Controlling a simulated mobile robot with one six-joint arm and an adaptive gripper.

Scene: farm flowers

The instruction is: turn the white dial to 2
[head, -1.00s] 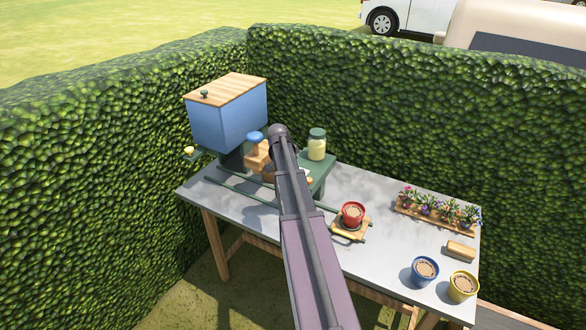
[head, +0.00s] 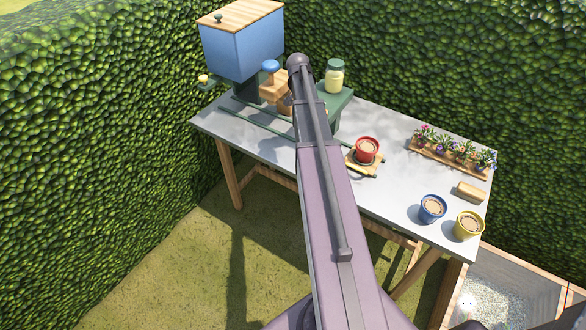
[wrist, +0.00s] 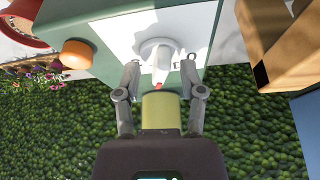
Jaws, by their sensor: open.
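The white dial (wrist: 160,58) shows in the wrist view on a pale plate (wrist: 112,32) on the side of a green box (wrist: 85,22). Its pointer has a red tip (wrist: 158,86) and points down in that picture, towards my gripper. My gripper (wrist: 160,66) is open, with one finger on each side of the dial's pointer. I cannot tell whether a finger touches the dial. No numbers are readable on the plate. In the head view my arm hides the dial and my gripper.
An orange knob (wrist: 77,54) sits left of the dial. A yellowish jar (wrist: 160,110) shows beyond my fingers, and wooden parts (wrist: 280,45) are at right. On the table (head: 390,190) stand a red pot (head: 367,150), blue pot (head: 432,208) and yellow pot (head: 469,225).

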